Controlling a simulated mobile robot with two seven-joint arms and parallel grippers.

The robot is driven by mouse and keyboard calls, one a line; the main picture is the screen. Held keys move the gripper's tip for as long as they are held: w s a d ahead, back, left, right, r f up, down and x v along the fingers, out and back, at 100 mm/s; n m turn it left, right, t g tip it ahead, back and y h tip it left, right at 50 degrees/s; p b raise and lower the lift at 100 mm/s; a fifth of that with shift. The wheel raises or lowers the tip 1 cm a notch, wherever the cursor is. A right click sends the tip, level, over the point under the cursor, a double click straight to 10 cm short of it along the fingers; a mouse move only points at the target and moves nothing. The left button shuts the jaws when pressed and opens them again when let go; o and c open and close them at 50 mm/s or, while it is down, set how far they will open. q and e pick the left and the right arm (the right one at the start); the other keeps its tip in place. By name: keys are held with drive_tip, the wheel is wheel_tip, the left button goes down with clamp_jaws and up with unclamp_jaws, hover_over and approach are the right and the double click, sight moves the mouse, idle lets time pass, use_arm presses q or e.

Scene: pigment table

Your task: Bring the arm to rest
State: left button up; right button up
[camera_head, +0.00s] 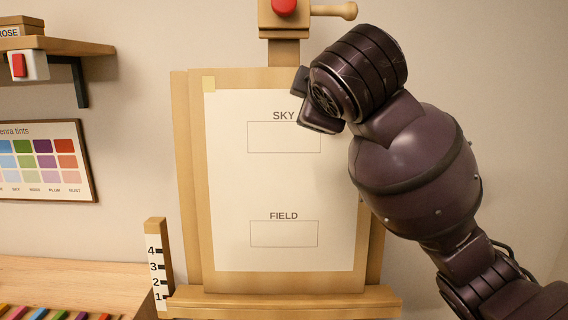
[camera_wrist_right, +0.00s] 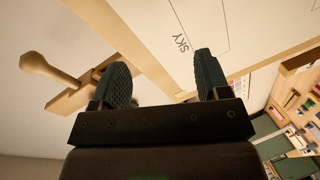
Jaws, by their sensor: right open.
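My right arm (camera_head: 415,170) reaches in from the lower right of the head view, in front of the right side of the easel board. My right gripper (camera_head: 308,100) is mostly hidden behind its own wrist, close to the SKY label. In the right wrist view my right gripper (camera_wrist_right: 162,85) has its two dark fingers wide apart with nothing between them. The paper (camera_head: 285,185) on the easel shows empty SKY and FIELD boxes. My left gripper does not show.
The wooden easel (camera_head: 178,180) has a peg and red knob (camera_head: 284,6) on top. A table (camera_head: 70,280) with coloured sticks stands lower left, beside a numbered post (camera_head: 156,265). A tint chart (camera_head: 45,160) and a shelf (camera_head: 60,46) are on the left wall.

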drive_tip(key=s+d+f+m+g, duration=0.2)
drive_tip(key=d+f, duration=0.2)
drive_tip(key=f, duration=0.8)
drive_tip(key=s+d+f+m+g, duration=0.2)
drive_tip(key=d+f+m, duration=0.15)
drive_tip(key=f, duration=0.75)
drive_tip(key=s+d+f+m+g, duration=0.2)
drive_tip(key=d+f, duration=0.3)
drive_tip(key=f, duration=0.7)
drive_tip(key=s+d+f+m+g+h, duration=0.1)
drive_tip(key=s+d+f+m+g, duration=0.3)
drive_tip(key=s+f, duration=0.7)
drive_tip(key=s+d+f+m+g+h, duration=0.1)
drive_tip(key=s+d+f+m, duration=0.2)
drive_tip(key=s+d+f, duration=0.75)
drive_tip(key=w+a+f+t, duration=0.4)
drive_tip(key=f+t, duration=0.3)
drive_tip(key=shift+a+t, duration=0.3)
drive_tip(key=shift+n, duration=0.25)
